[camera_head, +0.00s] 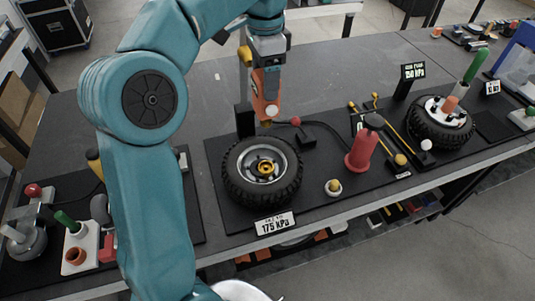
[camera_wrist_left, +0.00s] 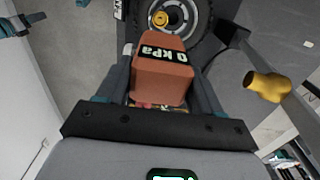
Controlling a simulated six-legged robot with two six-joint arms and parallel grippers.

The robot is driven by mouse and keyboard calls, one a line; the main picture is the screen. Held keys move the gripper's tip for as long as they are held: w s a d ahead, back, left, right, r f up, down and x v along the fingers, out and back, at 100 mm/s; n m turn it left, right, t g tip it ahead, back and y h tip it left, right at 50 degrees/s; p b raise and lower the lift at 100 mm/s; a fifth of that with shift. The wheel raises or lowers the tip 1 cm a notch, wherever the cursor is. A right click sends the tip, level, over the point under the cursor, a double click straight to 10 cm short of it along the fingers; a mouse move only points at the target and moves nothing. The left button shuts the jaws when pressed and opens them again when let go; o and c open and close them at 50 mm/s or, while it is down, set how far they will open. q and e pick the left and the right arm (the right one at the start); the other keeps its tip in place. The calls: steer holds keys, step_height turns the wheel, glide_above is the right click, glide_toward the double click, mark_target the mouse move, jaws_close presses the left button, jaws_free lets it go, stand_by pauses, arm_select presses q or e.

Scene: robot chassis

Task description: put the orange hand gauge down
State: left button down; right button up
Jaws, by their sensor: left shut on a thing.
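My left gripper (camera_head: 267,88) is shut on the orange hand gauge (camera_head: 265,106). It holds the gauge above the back edge of the dark mat, behind the near wheel (camera_head: 234,176). In the left wrist view the gauge (camera_wrist_left: 163,82) sits between the two fingers (camera_wrist_left: 162,92), and its display reads 0 kPa. The wheel (camera_wrist_left: 203,22) with its yellow hub shows beyond the gauge. The head view does not clearly show whether the gauge touches anything below. My right gripper is not in view.
A dark upright post (camera_head: 244,120) stands left of the gauge. A red pump (camera_head: 362,150), a red-knobbed lever (camera_head: 296,121) and a small yellow-topped part (camera_head: 333,187) are right of the wheel. The grey table (camera_head: 335,75) behind the mat is clear.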

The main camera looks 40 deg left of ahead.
mark_target(265, 124)
arm_select(q)
step_height(265, 124, down, 13)
steer(key=shift+f+b, duration=0.2)
steer(key=shift+b, duration=0.5)
step_height(265, 124, down, 5)
steer(key=shift+r, duration=0.1)
steer(key=shift+d, duration=0.1)
steer(key=shift+c, duration=0.8)
jaws_free()
steer(key=shift+f, duration=0.25)
steer(key=shift+r, duration=0.1)
